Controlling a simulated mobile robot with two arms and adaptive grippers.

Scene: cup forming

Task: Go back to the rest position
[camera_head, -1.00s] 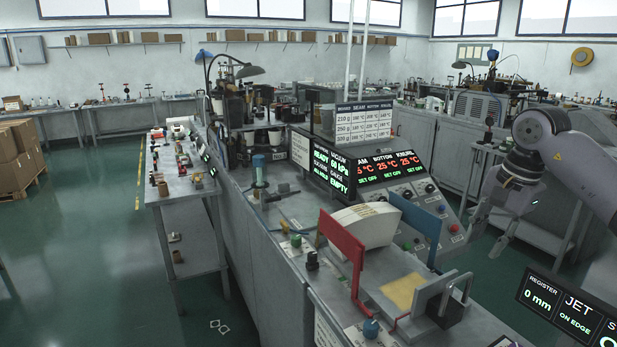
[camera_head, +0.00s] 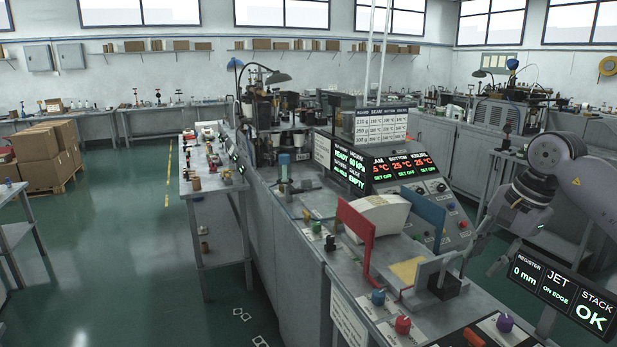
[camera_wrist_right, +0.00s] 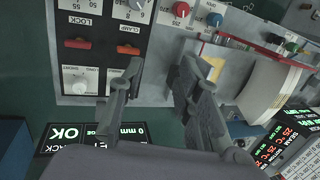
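My right gripper (camera_head: 479,264) hangs beside the right edge of the long machine bench (camera_head: 287,262), above the floor. In the right wrist view the gripper (camera_wrist_right: 159,68) has its two fingers well apart, with nothing between them. Its fingers appear in front of the machine's front panel (camera_wrist_right: 102,18), and I see no held object. My right arm is bent, with its elbow at the right of the head view. My left gripper is not in view.
A clamp fixture (camera_head: 445,285), a red plate (camera_head: 357,232) and a blue plate (camera_head: 424,215) stand on the bench. A display (camera_head: 563,293) is close below my right gripper. A side table (camera_head: 210,187) and stacked boxes (camera_head: 38,143) stand left. Floor between them is clear.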

